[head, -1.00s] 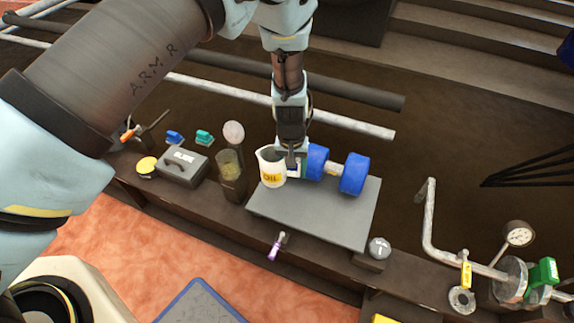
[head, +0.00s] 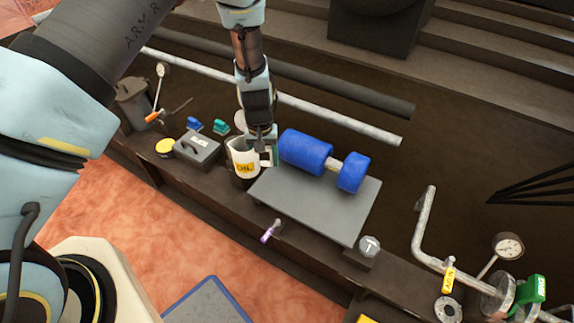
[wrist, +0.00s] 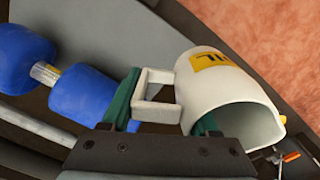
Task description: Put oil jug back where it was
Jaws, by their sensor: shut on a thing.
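The oil jug (head: 243,160) is white with a yellow label and shows in the head view left of the blue rollers. In the wrist view the jug (wrist: 225,95) fills the middle right, with its open mouth toward the lower right. My gripper (head: 266,157) is at the jug's handle side. Its green fingers (wrist: 165,110) are on either side of the square handle (wrist: 157,90), shut on the jug. The jug looks nearly upright, and I cannot tell whether its base touches anything.
A grey plate (head: 325,208) with blue rollers (head: 306,151) lies to the right. A grey toolbox (head: 198,149), a yellow disc (head: 165,147) and blue and teal clips stand to the left. A purple-handled tool (head: 268,234) is at the bench front. Pipes run behind.

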